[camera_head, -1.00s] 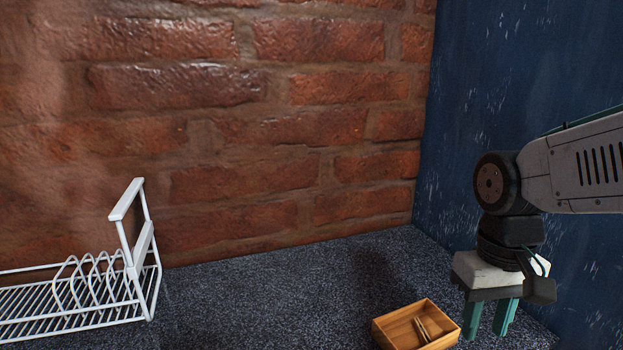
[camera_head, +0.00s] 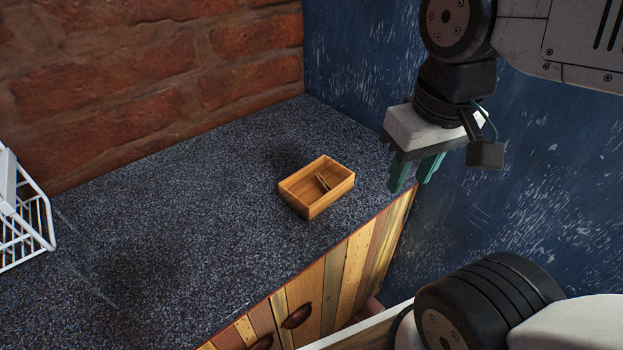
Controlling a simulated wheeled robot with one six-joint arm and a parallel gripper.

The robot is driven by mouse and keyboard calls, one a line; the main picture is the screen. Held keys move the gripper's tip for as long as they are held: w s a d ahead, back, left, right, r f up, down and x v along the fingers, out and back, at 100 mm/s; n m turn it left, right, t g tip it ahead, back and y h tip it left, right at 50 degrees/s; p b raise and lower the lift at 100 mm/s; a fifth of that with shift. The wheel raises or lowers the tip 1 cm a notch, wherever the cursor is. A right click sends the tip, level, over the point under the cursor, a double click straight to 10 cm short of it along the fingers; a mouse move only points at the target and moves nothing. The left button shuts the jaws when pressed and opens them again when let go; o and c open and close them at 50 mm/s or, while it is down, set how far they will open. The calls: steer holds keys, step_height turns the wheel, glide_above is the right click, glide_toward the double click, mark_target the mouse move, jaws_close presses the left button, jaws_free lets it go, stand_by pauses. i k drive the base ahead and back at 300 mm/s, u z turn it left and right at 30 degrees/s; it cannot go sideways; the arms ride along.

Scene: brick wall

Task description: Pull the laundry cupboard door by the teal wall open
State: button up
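The cupboard front (camera_head: 357,262) of multicoloured wooden planks runs below the dark counter, up to the blue-teal wall (camera_head: 520,215). Two dark handles show low on it: one nearer the wall (camera_head: 297,316) and one partly cut off by the lower edge (camera_head: 262,342). The door nearer the wall looks shut; its lower part is out of view. My gripper (camera_head: 414,184) hangs with its two teal fingers pointing down, apart and empty. In the picture it is above and to the right of the handles, near the counter's front right corner.
A wooden box (camera_head: 316,189) with small sticks stands on the speckled counter (camera_head: 170,240). A white wire rack (camera_head: 28,222) is at the left edge. A pale strip (camera_head: 365,328) with reddish wood behind it lies before the cupboard; I cannot tell what it is.

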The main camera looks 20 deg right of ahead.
mark_target(309, 310)
steer(key=u, duration=0.75)
steer(key=k, duration=1.15)
steer(key=z, duration=0.15)
